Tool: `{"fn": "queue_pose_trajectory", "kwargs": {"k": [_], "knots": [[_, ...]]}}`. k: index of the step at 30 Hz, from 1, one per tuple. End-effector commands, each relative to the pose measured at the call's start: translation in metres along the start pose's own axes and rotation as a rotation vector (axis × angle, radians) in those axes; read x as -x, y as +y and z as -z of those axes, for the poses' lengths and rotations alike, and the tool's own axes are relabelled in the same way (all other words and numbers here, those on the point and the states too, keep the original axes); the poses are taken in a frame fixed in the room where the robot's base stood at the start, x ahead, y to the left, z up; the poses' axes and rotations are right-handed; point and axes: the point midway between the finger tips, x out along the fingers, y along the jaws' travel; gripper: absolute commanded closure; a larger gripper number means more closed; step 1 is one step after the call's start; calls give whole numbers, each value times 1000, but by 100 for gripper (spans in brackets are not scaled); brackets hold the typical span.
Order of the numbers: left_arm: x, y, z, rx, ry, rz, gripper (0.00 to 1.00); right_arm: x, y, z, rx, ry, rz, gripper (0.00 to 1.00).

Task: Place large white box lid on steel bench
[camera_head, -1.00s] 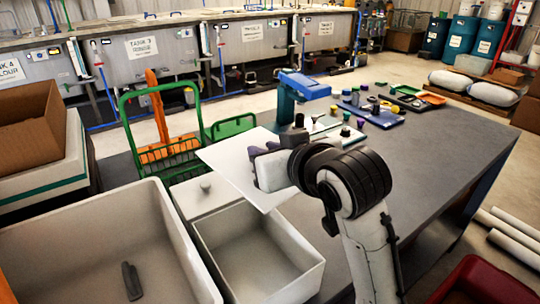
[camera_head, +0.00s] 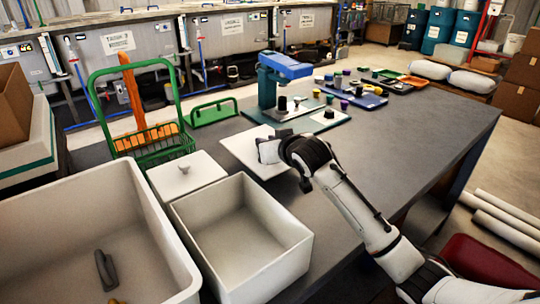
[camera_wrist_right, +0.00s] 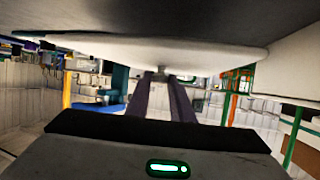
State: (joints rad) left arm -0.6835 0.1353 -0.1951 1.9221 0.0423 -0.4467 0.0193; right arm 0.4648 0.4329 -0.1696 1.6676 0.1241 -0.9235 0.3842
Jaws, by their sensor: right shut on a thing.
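The large white box lid (camera_head: 238,147) is a flat white plate over the dark grey steel bench (camera_head: 400,140), right of the smaller knobbed lid. My right gripper (camera_head: 266,150) is shut on it. In the right wrist view the fingers (camera_wrist_right: 165,100) close at a small knob in the middle of the white lid (camera_wrist_right: 120,53), with a dark grey surface close along its other side. The lid looks level and very near the bench top; I cannot tell whether it touches. My left gripper is not in view.
An open white box (camera_head: 240,238) stands in front of the lid, beside a smaller knobbed lid (camera_head: 186,174) and a large white tub (camera_head: 60,215). A green wire basket (camera_head: 155,145) and a blue press (camera_head: 284,72) stand behind. The bench's right part is clear.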

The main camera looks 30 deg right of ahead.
Motion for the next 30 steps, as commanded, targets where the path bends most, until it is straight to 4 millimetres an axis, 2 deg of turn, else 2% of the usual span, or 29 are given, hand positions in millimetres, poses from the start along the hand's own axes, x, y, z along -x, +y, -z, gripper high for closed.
{"fn": "queue_pose_trajectory", "kwargs": {"k": [3, 8, 21, 22, 24, 30], "knots": [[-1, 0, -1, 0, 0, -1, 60, -8, -1, -22, 1, -5, 1, 100], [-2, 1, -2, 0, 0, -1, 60, -16, -1, -40, 0, -2, 1, 100], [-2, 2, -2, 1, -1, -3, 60, -18, -1, -45, 0, -1, 1, 100], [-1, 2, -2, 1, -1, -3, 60, -18, -1, -46, 1, -3, 1, 74], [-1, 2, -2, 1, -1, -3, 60, -18, -1, -46, 1, -3, 1, 62], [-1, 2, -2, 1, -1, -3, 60, -18, -1, -45, 1, -3, 1, 61]]}}
